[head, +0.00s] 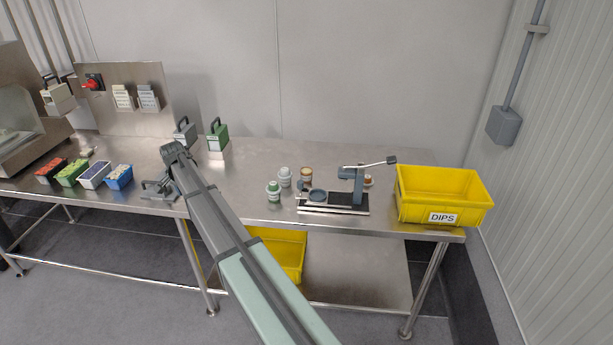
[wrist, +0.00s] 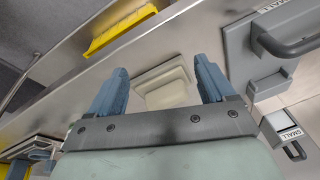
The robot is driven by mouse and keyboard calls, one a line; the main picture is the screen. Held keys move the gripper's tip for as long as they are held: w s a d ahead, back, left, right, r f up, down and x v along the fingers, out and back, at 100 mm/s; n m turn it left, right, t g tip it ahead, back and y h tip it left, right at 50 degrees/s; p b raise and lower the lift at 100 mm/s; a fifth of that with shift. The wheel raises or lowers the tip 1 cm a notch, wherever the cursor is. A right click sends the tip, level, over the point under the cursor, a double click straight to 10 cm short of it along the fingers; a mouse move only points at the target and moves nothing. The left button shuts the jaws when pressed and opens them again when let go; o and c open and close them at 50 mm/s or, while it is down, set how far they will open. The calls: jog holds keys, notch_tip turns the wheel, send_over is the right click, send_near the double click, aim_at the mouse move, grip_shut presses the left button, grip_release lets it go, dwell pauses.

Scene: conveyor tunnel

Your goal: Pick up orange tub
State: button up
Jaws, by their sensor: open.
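In the head view, a small white tub with an orange-brown lid (head: 306,174) stands on the steel table, behind the left part of a lever press. Another small tub with a reddish lid (head: 368,181) is partly hidden behind the press's right side. I cannot tell for sure which is the orange tub. My gripper (head: 160,188) is low over the table, well left of both tubs. In the wrist view, my gripper (wrist: 160,66) is open, with a pale beige stepped block (wrist: 166,84) showing between its fingers. Neither tub can be made out in the wrist view.
A green-lidded tub (head: 273,192) and a white-lidded tub (head: 285,178) stand left of the lever press (head: 334,207). A yellow DIPS crate (head: 443,188) is at the right.

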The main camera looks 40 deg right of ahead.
jog(key=shift+m, duration=0.8)
jog(key=d+r, duration=0.1)
jog(key=d, duration=0.2)
jog(key=d+r, duration=0.1)
jog(key=d, duration=0.2)
jog(key=w+d+r, duration=0.1)
jog(key=d+r, duration=0.1)
jog(key=d, duration=0.1)
jog(key=shift+d, duration=0.4)
jog(key=s+d+r+m+g, duration=0.1)
jog(key=s+d+r, duration=0.1)
jog(key=d, duration=1.1)
notch_tip(320, 180, up, 4)
jog(key=m+g+y, duration=0.1)
jog(key=m, duration=0.2)
send_over(307, 170)
notch_tip(307, 170, down, 13)
jog(key=shift+f, duration=0.2)
jog(key=c, duration=1.1)
jog(key=shift+r, duration=0.1)
jog(key=shift+c, duration=0.2)
notch_tip(307, 170, up, 10)
jog(key=shift+f, duration=0.1)
